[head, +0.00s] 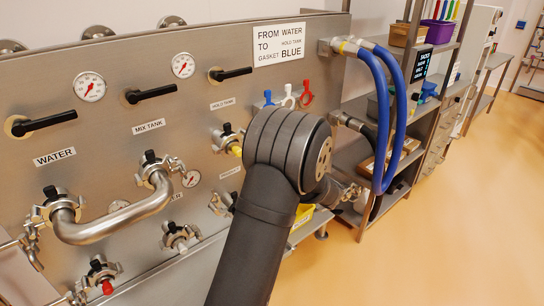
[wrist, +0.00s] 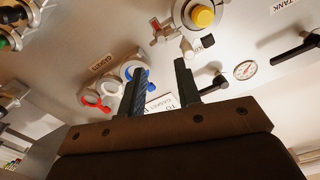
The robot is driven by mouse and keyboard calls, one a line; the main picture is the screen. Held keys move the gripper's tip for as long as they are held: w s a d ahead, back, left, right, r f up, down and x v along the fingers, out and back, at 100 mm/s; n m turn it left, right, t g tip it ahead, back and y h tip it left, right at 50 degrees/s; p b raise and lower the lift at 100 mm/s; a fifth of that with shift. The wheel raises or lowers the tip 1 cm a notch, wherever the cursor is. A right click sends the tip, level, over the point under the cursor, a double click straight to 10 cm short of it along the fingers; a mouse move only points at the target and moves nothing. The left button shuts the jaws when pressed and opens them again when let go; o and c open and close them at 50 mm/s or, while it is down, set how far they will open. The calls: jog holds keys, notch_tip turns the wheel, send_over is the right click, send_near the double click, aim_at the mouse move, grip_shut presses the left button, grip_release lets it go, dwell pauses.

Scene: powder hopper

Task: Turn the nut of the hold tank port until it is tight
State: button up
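The hold tank port (head: 228,137) shows in the head view under its label, left of my arm, with a dark fitting and a bit of yellow. In the head view my arm hides the gripper. A bent steel pipe (head: 108,224) joins the WATER and MIX TANK ports.
Red, white and blue gaskets hang on the panel; the blue gasket (wrist: 142,73) is partly behind the left finger. A black valve handle (wrist: 213,85) and gauge (wrist: 245,70) are right of the fingers. Blue hoses (head: 400,100) hang at right by a shelf. The floor is clear.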

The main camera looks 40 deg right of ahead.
jog(key=shift+w+a+m, duration=0.1)
jog(key=shift+w+m, duration=2.95)
jog(key=shift+m, duration=0.55)
jog(key=shift+w+a+m, duration=0.1)
jog(key=shift+w+m, duration=2.9)
jog(key=shift+m, duration=0.6)
grip_shut()
grip_release()
jog(key=s, duration=0.9)
